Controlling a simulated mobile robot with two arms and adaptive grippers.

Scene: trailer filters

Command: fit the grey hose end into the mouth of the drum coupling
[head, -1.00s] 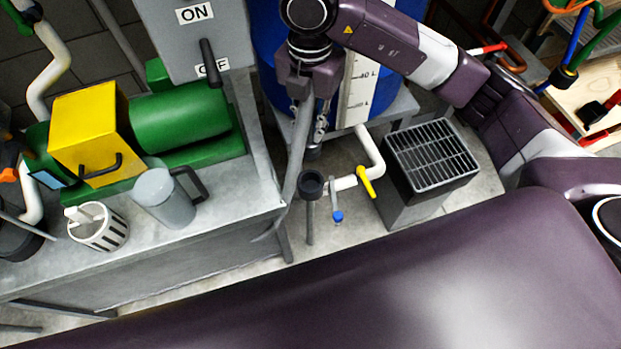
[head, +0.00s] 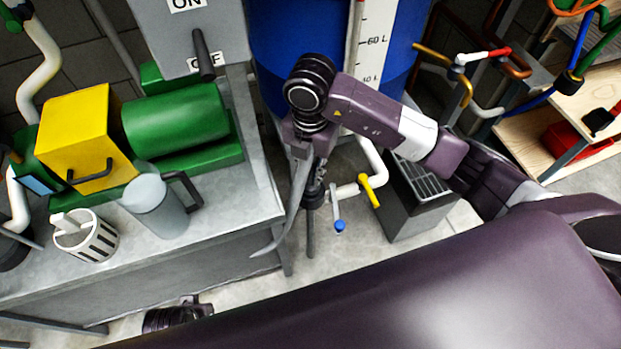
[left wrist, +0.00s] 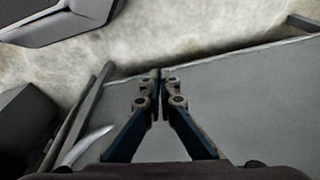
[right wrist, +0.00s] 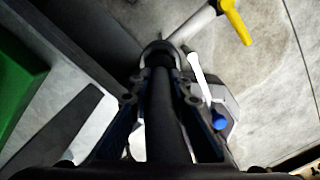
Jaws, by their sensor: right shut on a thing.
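My right gripper (head: 314,190) points down and is shut on the grey hose end (right wrist: 165,115). The hose (head: 296,205) hangs beside the gripper and curves down to the left. In the right wrist view, the held end runs straight up the picture to the round mouth of the drum coupling (right wrist: 158,50). Its tip overlaps the ring; I cannot tell whether or how far it is inside. In the head view the gripper hides the coupling's mouth. My left gripper (left wrist: 159,76) has its fingertips together, with nothing between them, above the floor beside the bench.
The blue drum (head: 290,45) stands behind, with a white pipe and yellow valve handle (head: 369,188) and a blue-tipped lever (head: 339,226) near the coupling. A grated box (head: 410,205) stands to the right. The bench (head: 225,225) with a green-yellow pump (head: 85,135) is left.

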